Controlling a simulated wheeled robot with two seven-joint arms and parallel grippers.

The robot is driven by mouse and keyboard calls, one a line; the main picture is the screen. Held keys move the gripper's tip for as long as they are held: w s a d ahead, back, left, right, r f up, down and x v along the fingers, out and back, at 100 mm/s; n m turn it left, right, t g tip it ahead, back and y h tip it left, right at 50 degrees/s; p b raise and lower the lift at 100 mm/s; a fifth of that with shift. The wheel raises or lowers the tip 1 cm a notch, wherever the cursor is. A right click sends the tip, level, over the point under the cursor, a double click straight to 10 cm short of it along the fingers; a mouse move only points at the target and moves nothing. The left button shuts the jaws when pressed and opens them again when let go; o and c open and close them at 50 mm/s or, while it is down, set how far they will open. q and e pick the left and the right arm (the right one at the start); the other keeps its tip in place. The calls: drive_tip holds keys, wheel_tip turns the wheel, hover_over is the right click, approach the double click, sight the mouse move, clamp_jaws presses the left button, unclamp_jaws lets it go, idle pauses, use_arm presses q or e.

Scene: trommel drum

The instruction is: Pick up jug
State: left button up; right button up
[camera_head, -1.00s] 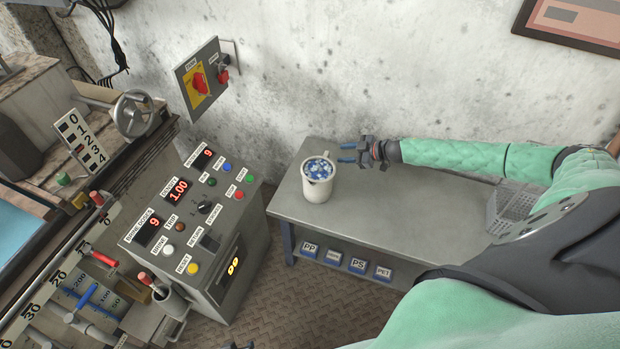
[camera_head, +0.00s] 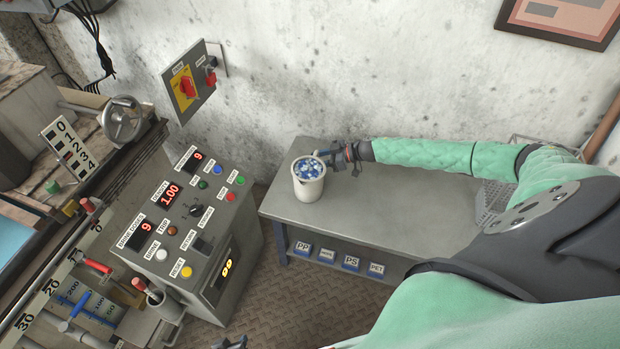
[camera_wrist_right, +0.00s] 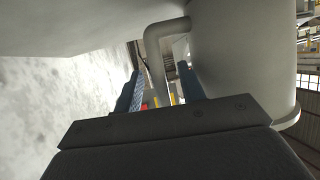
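The jug (camera_head: 308,187) is a cream-white vessel filled with blue and white bits. It stands upright on the left end of the grey bench. My right gripper (camera_head: 326,152) reaches in from the right at the jug's handle side, near rim height. In the right wrist view, the jug's body (camera_wrist_right: 240,55) fills the right side and its handle (camera_wrist_right: 157,62) lies between the two blue fingers of my right gripper (camera_wrist_right: 162,92). Those fingers are apart, with gaps beside the handle. A small dark part of my left gripper (camera_head: 232,343) shows at the bottom edge; its fingers are unclear.
The grey bench (camera_head: 400,205) is clear right of the jug, with a grey basket (camera_head: 490,203) farther right. Small labelled blue bins (camera_head: 350,263) sit below. A control panel (camera_head: 190,215) stands left of the bench. The concrete wall (camera_head: 400,80) rises close behind.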

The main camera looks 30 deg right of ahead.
drive_tip(key=shift+x, duration=1.2)
use_arm(q)
drive_tip(key=shift+r, duration=0.5)
use_arm(e)
drive_tip(key=shift+d, duration=0.1)
use_arm(q)
drive_tip(key=shift+s, duration=0.1)
use_arm(e)
clamp_jaws()
drive_tip(key=shift+r, duration=0.1)
